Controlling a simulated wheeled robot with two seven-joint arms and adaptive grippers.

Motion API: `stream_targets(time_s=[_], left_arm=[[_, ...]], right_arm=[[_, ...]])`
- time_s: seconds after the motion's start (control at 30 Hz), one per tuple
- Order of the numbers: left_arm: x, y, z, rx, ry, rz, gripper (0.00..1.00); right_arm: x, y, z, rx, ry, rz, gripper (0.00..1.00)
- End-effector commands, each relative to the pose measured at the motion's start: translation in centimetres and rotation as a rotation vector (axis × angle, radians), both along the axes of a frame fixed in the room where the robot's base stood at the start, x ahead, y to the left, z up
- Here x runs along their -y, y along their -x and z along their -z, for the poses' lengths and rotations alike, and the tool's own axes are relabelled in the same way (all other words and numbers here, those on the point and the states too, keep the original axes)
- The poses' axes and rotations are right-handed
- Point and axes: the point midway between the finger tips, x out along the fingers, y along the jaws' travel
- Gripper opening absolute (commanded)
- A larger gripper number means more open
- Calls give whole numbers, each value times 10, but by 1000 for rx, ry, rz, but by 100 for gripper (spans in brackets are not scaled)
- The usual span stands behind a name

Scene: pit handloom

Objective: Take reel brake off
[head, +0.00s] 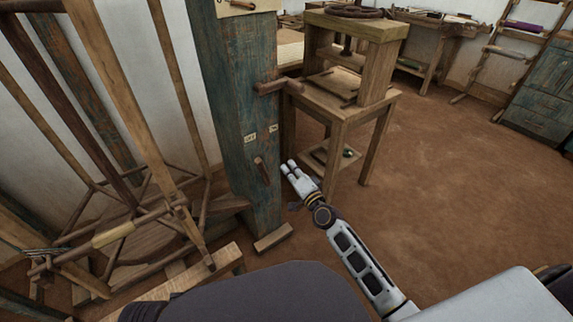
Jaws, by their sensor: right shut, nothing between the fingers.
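A short wooden lever (262,171) sits low on the face of a worn blue-green post (232,100). Two small pale labels (250,137) are fixed above it; their lettering is too small to read surely. The lever hangs downward, leaning slightly to the right at its lower end. A wooden reel frame (110,235) with long slanting bars stands left of the post. My right gripper (288,168) is shut and empty, just right of the lever and apart from it in the picture. My left gripper is not in view.
A wooden peg (275,86) sticks out of the post higher up. A wooden stand (340,108) with a lower shelf is behind my right gripper. A low wooden foot (273,238) lies at the post's base. The brown floor (450,190) to the right is clear.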

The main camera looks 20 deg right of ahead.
Motion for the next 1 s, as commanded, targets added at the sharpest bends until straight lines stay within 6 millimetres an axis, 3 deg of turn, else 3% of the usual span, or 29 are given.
stream_targets(time_s=[0.23, 1.0], left_arm=[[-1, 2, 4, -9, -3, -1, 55], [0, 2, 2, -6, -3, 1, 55]], right_arm=[[1, 8, 0, 1, -1, 0, 0], [2, 8, 0, 0, -1, 0, 0]])
